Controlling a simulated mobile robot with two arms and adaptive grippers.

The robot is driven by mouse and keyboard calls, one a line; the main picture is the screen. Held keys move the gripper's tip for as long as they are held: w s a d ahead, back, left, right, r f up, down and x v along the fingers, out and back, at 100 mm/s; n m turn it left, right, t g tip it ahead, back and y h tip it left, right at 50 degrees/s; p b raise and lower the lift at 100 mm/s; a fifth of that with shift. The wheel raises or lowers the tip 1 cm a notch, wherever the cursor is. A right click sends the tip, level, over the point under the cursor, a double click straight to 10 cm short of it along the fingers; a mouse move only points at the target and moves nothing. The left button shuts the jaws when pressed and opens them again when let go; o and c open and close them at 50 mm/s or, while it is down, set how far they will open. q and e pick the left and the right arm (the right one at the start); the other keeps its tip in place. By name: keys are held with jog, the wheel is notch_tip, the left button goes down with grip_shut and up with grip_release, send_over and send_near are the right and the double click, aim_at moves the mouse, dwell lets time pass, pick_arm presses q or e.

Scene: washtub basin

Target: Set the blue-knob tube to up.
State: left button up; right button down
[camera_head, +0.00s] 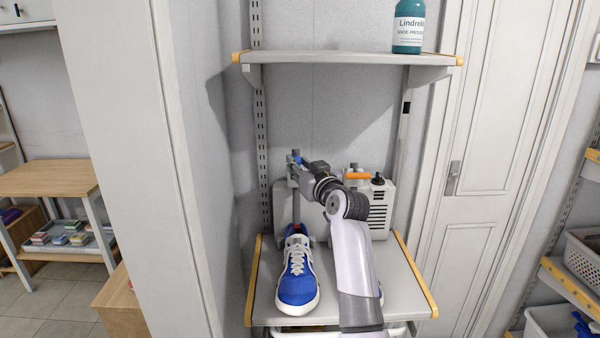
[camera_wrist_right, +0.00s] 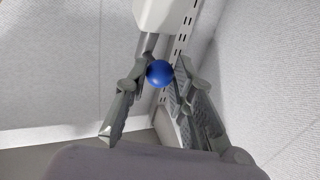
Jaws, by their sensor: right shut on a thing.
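The blue knob (camera_head: 297,160) is at the upper left of the dryer, and it shows as a round blue ball in the right wrist view (camera_wrist_right: 159,73). My right gripper (camera_head: 295,170) is shut on the knob, with its fingers on either side of it (camera_wrist_right: 163,80). A dark upright tube (camera_head: 296,208) runs below the gripper toward the opening of a blue shoe (camera_head: 297,283). The gripper and wrist cover part of the tube's upper end and the dryer's front. My left gripper is not in view.
The pale dryer (camera_head: 380,212) has an orange handle (camera_head: 357,176) and a black knob (camera_head: 378,179) close to my right wrist. My right arm hides most of a second shoe. An upper shelf (camera_head: 340,59) holds a teal bottle (camera_head: 408,28). A wall panel stands at left.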

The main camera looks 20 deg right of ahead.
jog(key=r+p, duration=0.1)
jog(key=r, duration=0.2)
jog(key=w+r+p, duration=0.1)
jog(key=r, duration=0.2)
jog(key=w+r+p, duration=0.1)
jog(key=r+p, duration=0.1)
jog(key=r, duration=0.1)
jog(key=shift+w+d, duration=0.25)
jog(key=shift+d, duration=0.1)
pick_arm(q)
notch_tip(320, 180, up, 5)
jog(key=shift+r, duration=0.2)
pick_arm(e)
jog(key=c, duration=1.3)
grip_release()
jog(key=shift+c, duration=0.2)
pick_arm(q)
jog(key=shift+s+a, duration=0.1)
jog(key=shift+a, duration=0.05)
pick_arm(e)
jog(key=s+d, duration=0.1)
jog(key=s, duration=1.1)
jog(key=shift+d, duration=0.15)
